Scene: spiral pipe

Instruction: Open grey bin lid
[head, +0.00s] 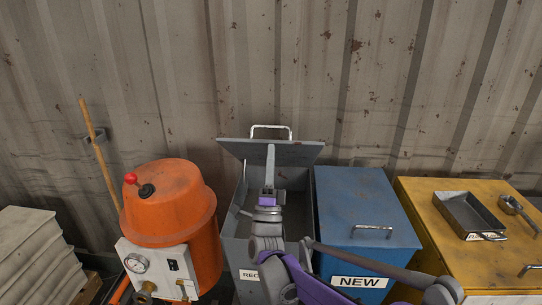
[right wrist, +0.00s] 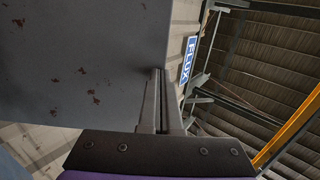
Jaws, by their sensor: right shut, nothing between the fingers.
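The grey bin (head: 241,212) stands in the middle of the head view, its front label partly hidden by my right arm. Its lid (head: 238,148) is raised and tilted up at the back, with a metal handle (head: 270,128) on its far edge. My right gripper (head: 270,150) reaches over the open bin with its fingertips at the underside of the lid. In the right wrist view the closed fingers (right wrist: 157,75) lie against or very near the grey, rust-spotted lid (right wrist: 75,60); exact contact is unclear. Nothing is between the fingers. My left gripper is not in view.
A blue bin (head: 362,200) labelled NEW stands shut right of the grey bin. A yellow bin (head: 440,240) farther right carries a dark tray (head: 470,214) and a ladle-like tool (head: 512,204). An orange machine (head: 170,210) stands close on the left. A corrugated wall (head: 270,60) is behind.

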